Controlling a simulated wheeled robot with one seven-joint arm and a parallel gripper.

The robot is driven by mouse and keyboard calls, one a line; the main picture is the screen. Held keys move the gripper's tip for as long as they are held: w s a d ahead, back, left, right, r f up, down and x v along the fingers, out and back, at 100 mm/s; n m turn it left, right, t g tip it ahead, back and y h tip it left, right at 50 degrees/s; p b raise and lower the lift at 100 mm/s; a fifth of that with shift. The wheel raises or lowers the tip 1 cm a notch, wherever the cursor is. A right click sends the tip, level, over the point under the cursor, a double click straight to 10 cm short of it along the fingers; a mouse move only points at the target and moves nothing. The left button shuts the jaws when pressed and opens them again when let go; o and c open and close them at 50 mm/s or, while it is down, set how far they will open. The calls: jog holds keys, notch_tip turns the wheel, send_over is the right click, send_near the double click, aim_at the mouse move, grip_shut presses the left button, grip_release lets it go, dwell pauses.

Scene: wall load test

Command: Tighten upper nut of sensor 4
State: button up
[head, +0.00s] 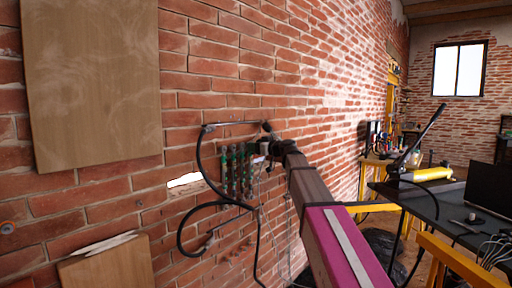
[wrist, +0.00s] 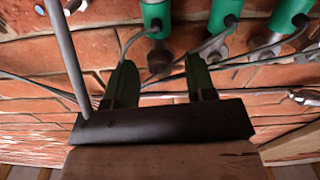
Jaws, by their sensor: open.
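Several green cylindrical sensors (head: 238,172) are mounted side by side on the brick wall in the head view. In the wrist view, three green sensor bodies show along the top: a left one (wrist: 155,15), a middle one (wrist: 225,14) and a right one (wrist: 288,14). A dark nut-like end (wrist: 158,58) sits at the end of the left one, and it appears between my fingers in the picture. My gripper (wrist: 160,78) is open, with its two fingers apart and pointing at the wall. Contact cannot be told. No label shows which is sensor 4.
Thin grey cables (wrist: 250,64) cross near the fingers. A black hose (head: 200,165) loops around the sensors. A wooden board (head: 92,80) hangs on the wall. At right stands a dark table (head: 440,212) with a yellow pump (head: 428,174).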

jog(key=c, duration=0.9)
jog(key=shift+c, duration=0.2)
jog(key=m, duration=0.4)
jog(key=shift+m, duration=0.3)
jog(key=o, duration=0.9)
jog(key=shift+o, duration=0.2)
jog(key=shift+s, duration=0.15)
